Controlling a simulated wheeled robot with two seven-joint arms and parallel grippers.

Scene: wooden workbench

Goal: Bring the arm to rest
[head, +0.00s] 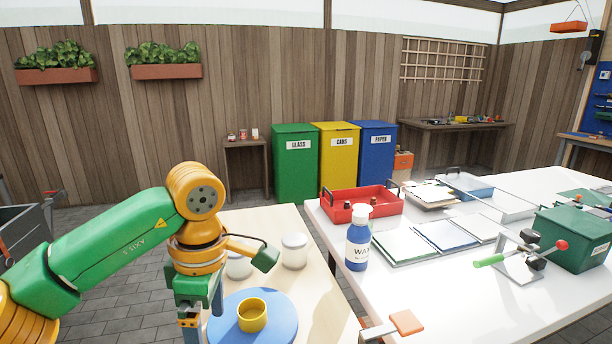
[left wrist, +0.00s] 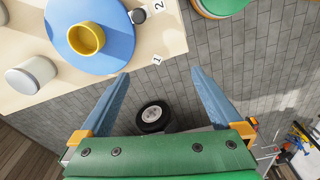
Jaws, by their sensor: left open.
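My left arm (head: 120,240), green and orange, comes in from the left in the head view. Its gripper (head: 190,328) points down at the left side of the light wooden table, with the lower part cut off by the picture edge. In the left wrist view the two blue fingers of the gripper (left wrist: 160,74) are spread wide with nothing between them. Grey floor tiles and a black wheel (left wrist: 153,116) lie below. The table with the blue disc (left wrist: 120,62) and yellow cup (left wrist: 86,39) is beside the fingers. My right gripper is not seen.
The yellow cup (head: 252,315) stands on the blue disc (head: 284,318), near two jars (head: 294,252). The white bench (head: 460,310) at right holds a blue bottle (head: 358,245), a red tray (head: 390,204) and a green box (head: 572,240). Bins stand behind.

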